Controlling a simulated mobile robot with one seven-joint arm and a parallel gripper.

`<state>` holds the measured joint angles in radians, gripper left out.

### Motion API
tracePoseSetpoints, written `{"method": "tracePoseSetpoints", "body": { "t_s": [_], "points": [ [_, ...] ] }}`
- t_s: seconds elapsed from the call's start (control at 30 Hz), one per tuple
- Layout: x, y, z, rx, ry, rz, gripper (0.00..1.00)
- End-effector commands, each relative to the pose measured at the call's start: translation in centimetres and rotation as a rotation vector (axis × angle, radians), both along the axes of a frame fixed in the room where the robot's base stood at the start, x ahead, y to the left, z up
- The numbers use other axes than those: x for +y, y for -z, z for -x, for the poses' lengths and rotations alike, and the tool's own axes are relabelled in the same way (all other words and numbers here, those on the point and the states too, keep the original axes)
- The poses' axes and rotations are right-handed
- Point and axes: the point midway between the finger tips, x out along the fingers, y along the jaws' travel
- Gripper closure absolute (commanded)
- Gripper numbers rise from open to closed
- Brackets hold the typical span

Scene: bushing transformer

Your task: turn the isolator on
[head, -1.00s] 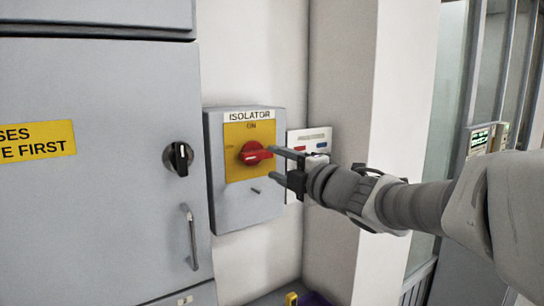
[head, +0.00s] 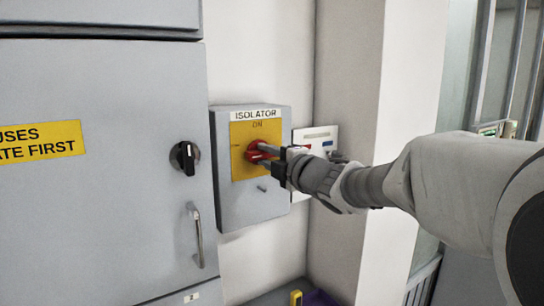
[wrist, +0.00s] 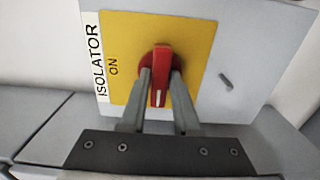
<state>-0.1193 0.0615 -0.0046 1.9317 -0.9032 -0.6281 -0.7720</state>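The isolator (head: 228,203) is a grey wall box with a yellow plate marked ISOLATOR and ON. Its red rotary handle (wrist: 161,62) lies crosswise, its white mark pointing to the plate's left, away from ON at the top. In the wrist view, ON is at the plate's left edge because the picture is turned. My gripper (wrist: 161,75) has one finger on each side of the handle, and both fingers look closed against it. In the head view my gripper (head: 266,154) reaches in from the right and partly hides the handle.
A grey cabinet (head: 100,220) with a black knob (head: 185,158) and a pull handle (head: 195,235) stands at left. A small white panel (head: 320,138) is behind my gripper. A wall corner (head: 385,90) juts out at right. A small peg (wrist: 226,82) sticks out of the isolator box.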

Motion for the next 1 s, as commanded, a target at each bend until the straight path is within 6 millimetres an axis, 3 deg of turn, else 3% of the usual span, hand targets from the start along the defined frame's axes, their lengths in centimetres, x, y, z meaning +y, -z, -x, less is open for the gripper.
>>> {"method": "tracePoseSetpoints", "body": {
  "t_s": [0.03,0.13,0.17,0.67,1.0],
  "points": [
    [-0.01,0.0,0.01,0.0,0.0,0.0,0.81],
    [-0.01,0.0,0.02,0.0,0.0,0.0,0.99],
    [-0.02,0.0,0.01,0.0,0.0,0.0,1.0],
    [-0.03,-0.05,0.01,0.033,0.0,-0.049,1.0],
    [-0.07,-0.17,0.0,0.174,0.001,-0.255,1.0]
  ]
}}
